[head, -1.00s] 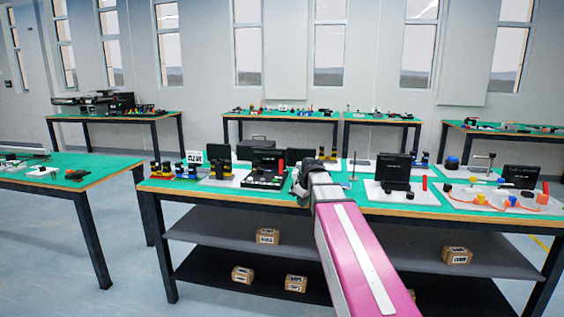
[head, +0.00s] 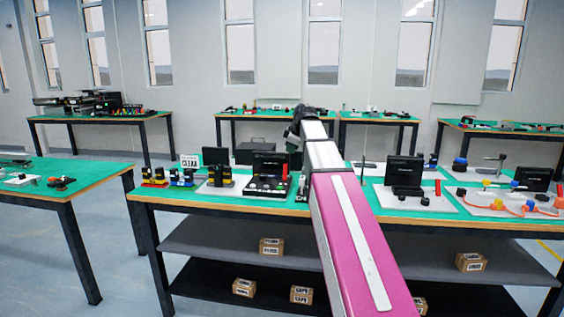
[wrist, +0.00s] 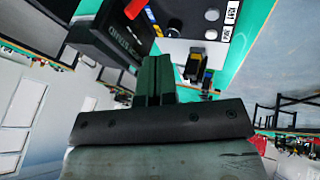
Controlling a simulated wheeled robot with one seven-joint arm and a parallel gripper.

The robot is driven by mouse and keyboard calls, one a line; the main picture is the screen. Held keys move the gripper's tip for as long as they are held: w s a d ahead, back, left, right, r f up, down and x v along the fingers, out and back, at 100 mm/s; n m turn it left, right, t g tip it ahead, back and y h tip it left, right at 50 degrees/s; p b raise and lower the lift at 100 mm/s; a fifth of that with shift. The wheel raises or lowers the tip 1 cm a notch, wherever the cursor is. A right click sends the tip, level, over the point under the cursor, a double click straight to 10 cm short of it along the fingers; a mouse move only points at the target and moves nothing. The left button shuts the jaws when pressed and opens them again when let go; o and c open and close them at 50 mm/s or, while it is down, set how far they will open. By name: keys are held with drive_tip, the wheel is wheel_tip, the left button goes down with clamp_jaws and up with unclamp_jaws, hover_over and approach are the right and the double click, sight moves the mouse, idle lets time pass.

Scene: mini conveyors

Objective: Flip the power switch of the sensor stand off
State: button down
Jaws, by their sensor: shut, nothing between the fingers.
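My gripper (head: 295,139) is raised above the back part of the main table, between two black upright panels. It is shut and empty; its closed fingers (wrist: 153,78) show in the wrist view. A black panel with pale lettering (wrist: 118,42) is close to the fingers at upper left in the wrist view, and the lettering seems to end in "STAND". My arm hides part of the table in the head view.
The main table (head: 455,222) has a green top crowded with small stations. A black panel (head: 407,172) stands right of my arm, and another black unit (head: 268,165) stands left of it. Cardboard boxes (head: 271,246) sit on the lower shelves. A side table (head: 75,192) stands at left.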

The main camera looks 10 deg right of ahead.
approach(284, 170)
drive_tip(key=a+f, duration=0.1)
drive_tip(key=f, duration=0.1)
drive_tip(key=a+f, duration=0.1)
drive_tip(key=shift+s+a+f, duration=0.2)
drive_tip(key=shift+a+f, duration=0.1)
drive_tip(key=shift+f, duration=0.1)
drive_tip(key=shift+w+d+f, duration=0.2)
drive_tip(key=shift+w, duration=0.4)
drive_tip(key=shift+w+d+f, duration=0.15)
drive_tip(key=shift+w+d, duration=0.05)
drive_tip(key=shift+w, duration=0.35)
drive_tip(key=shift+w+d+f, duration=0.2)
drive_tip(key=shift+w+f, duration=0.1)
drive_tip(key=shift+w, duration=0.3)
drive_tip(key=shift+w+d+f, duration=0.1)
drive_tip(key=shift+w+d, duration=0.1)
drive_tip(key=shift+w, duration=0.35)
drive_tip(key=shift+w+d+f, duration=0.1)
drive_tip(key=shift+w+d, duration=0.05)
drive_tip(key=shift+w, duration=0.4)
drive_tip(key=shift+s, duration=0.1)
